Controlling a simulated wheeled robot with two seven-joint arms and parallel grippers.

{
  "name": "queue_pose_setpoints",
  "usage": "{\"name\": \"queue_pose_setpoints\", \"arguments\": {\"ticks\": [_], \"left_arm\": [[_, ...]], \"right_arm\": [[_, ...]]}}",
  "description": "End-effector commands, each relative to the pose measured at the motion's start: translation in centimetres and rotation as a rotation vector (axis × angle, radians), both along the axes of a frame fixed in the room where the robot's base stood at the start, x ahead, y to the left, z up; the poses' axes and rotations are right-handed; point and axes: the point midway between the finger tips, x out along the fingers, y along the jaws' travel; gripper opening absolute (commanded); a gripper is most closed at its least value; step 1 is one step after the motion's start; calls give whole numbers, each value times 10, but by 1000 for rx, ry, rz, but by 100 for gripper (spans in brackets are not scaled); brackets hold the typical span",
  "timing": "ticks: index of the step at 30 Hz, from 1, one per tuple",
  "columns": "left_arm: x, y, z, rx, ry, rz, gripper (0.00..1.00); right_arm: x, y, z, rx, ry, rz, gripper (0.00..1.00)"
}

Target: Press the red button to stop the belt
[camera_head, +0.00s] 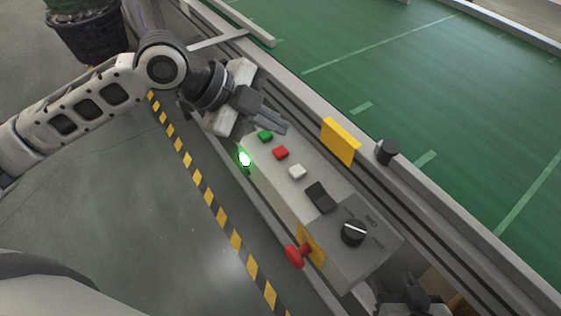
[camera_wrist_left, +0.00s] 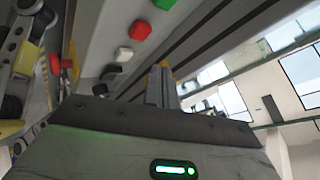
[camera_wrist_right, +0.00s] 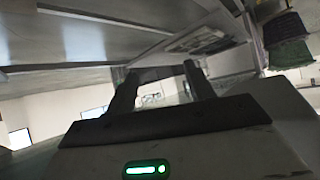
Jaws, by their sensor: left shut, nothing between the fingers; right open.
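The red button (camera_head: 280,153) is a small square button on the grey control panel (camera_head: 330,222), between a green button (camera_head: 265,135) and a white button (camera_head: 297,171). It also shows in the left wrist view (camera_wrist_left: 140,30). My left gripper (camera_head: 284,128) is shut and empty, with its fingertips above the panel close to the green and red buttons; I cannot tell any contact. A red mushroom knob (camera_head: 297,255) sits on a yellow plate on the panel's side. My right gripper (camera_wrist_right: 153,78) is open and empty; in the head view its arm is low at the right edge of the panel.
The green belt (camera_head: 440,90) runs behind the panel, with a metal rail between them. A yellow plate (camera_head: 340,141) and a black cylinder (camera_head: 387,151) stand on the rail. A black rotary knob (camera_head: 353,233) is on the panel. A plant pot (camera_head: 88,35) stands at upper left.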

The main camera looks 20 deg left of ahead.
Motion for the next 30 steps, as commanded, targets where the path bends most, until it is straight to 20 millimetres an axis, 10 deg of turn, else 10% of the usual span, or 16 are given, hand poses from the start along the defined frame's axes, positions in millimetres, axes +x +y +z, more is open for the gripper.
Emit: {"name": "queue_pose_setpoints", "arguments": {"ticks": [30], "left_arm": [[0,0,-29,-1,0,-1,0]], "right_arm": [[3,2,-4,32,-17,-11,53]]}}
